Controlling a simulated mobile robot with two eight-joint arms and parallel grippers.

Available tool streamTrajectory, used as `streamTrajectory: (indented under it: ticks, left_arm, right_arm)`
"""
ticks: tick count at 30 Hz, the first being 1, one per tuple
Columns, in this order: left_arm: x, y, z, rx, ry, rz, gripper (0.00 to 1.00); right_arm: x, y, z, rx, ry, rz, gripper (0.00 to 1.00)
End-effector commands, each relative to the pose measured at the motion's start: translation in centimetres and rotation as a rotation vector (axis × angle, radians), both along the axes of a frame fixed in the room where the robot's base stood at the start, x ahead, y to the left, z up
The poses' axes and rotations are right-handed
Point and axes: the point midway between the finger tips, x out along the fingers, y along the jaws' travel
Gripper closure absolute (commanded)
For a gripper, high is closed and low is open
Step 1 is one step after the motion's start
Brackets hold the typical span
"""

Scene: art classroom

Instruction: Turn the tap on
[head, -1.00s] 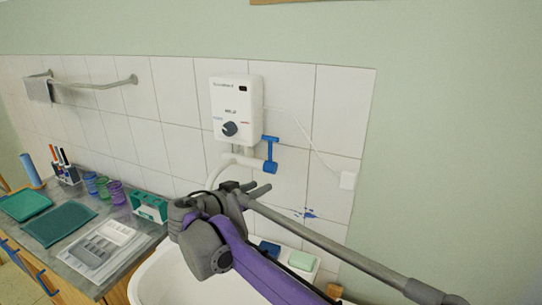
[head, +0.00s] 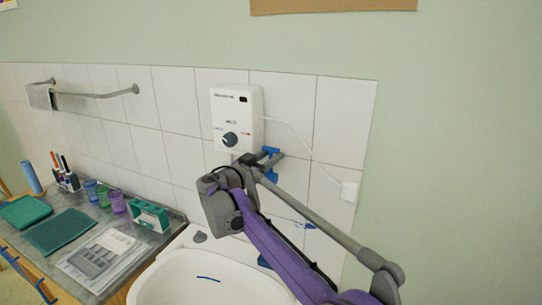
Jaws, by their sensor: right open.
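The tap's blue handle (head: 268,151) is under the white water heater (head: 236,116) on the tiled wall, partly hidden by my right gripper. My right gripper (head: 263,158) is open, with its fingers at the handle. I cannot tell whether they touch it or whether the handle is between them. The tap's white spout is hidden behind my right gripper and arm. My left gripper is not in view.
The white sink basin (head: 190,279) is below, with a blue mark inside. A counter at the left holds green trays (head: 58,228), coloured cups (head: 104,194) and a green-and-white box (head: 150,215). A white cord runs from the heater to a wall socket (head: 349,191).

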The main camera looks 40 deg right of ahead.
Motion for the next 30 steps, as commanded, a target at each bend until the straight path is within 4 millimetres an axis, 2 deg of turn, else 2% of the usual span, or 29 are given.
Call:
streamTrajectory:
  ticks: [9,16,17,30]
  left_arm:
    - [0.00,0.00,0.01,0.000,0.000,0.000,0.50]
    - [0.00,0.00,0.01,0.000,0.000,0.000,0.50]
    - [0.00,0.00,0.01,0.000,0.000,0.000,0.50]
    - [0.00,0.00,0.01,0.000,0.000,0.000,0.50]
  right_arm:
    - [0.05,-0.26,-0.03,0.000,0.000,0.000,0.57]
    - [0.04,-0.23,-0.02,0.000,0.000,0.000,0.98]
    - [0.04,-0.23,-0.02,0.000,0.000,0.000,1.00]
    - [0.04,-0.22,-0.03,0.001,0.000,0.000,1.00]
